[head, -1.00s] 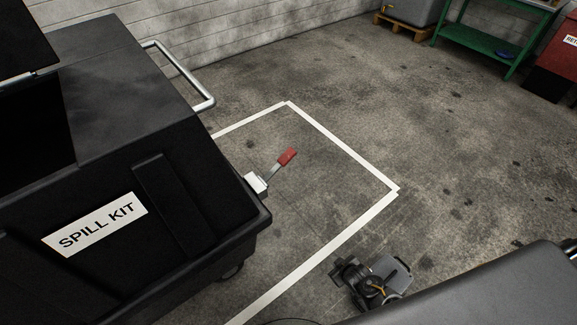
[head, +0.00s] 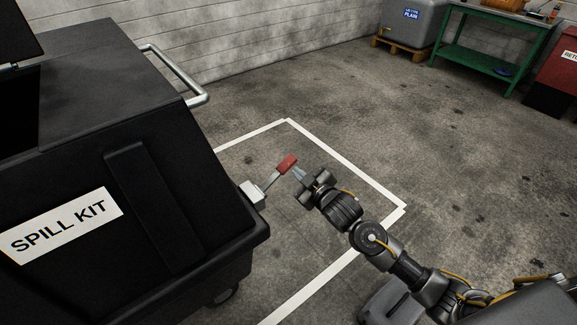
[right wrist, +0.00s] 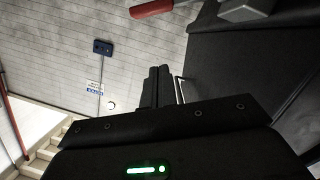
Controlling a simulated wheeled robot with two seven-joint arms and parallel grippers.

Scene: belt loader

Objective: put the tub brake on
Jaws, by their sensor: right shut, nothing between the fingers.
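The black spill kit tub (head: 190,185) stands at the left of the head view. Its brake lever has a red grip (head: 287,164) on a metal arm that slants up and outward from a pale bracket (head: 252,193) on the tub's side. My right gripper (head: 298,173) is shut and empty, its fingertips just right of and very close to the red grip; I cannot tell if they touch. In the right wrist view the red grip (right wrist: 150,8) shows at the top edge, beyond the gripper's fingers (right wrist: 157,85). My left gripper is not in view.
White floor lines (head: 345,160) mark a bay around the tub's end. A silver push handle (head: 185,80) juts from the tub. A green bench (head: 490,45), a grey tank (head: 412,22) and a red bin (head: 555,80) stand at the back right. The floor between is clear.

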